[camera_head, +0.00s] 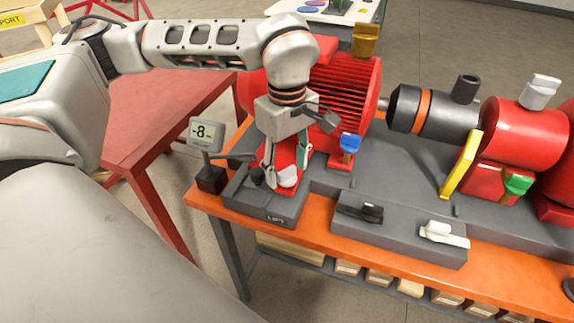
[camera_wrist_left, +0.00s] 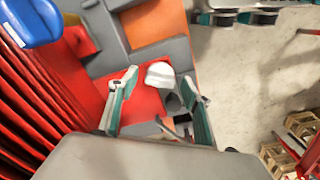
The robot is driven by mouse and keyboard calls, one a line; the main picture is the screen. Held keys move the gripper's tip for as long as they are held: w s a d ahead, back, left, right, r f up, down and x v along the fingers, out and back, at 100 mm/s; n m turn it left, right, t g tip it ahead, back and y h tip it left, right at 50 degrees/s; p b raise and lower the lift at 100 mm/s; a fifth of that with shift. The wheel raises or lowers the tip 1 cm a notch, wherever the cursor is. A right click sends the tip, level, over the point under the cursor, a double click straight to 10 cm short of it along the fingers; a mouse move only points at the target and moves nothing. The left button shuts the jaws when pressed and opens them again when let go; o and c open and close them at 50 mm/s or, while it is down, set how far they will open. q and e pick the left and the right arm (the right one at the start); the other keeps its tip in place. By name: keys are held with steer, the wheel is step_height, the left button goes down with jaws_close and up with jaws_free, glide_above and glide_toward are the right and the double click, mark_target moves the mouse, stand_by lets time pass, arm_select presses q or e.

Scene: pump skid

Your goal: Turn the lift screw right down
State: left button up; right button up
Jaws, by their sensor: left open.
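The lift screw shows as a white knob (camera_head: 288,177) on the dark grey block marked LIFT (camera_head: 282,214), at the motor's near foot. In the left wrist view the white knob (camera_wrist_left: 160,74) lies between the tips of my left gripper (camera_wrist_left: 160,88). In the head view my left gripper (camera_head: 281,173) points down at the knob. It is open, with a finger on either side and no clear contact visible. A dark round part sits beside the knob in the wrist view. My right gripper is in neither view.
A small display (camera_head: 204,133) reading -8 stands left of the block. The red finned motor (camera_head: 345,95) is close behind my gripper. A blue-handled part (camera_head: 350,143), a black knob (camera_head: 372,211) and a white lever (camera_head: 440,232) are to the right. The orange bench edge (camera_head: 340,250) runs in front.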

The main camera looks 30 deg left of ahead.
arm_select(q)
steer(key=shift+c, duration=0.5)
steer(key=c, duration=1)
steer(key=shift+c, duration=0.2)
steer(key=shift+n, duration=0.4)
steer(key=n, duration=0.4)
steer(key=shift+n, duration=0.3)
steer(key=n, duration=0.5)
steer(key=shift+n, duration=0.3)
steer(key=n, duration=0.6)
steer(key=n+b, duration=0.1)
steer(key=n, duration=0.5)
steer(key=shift+n, duration=0.4)
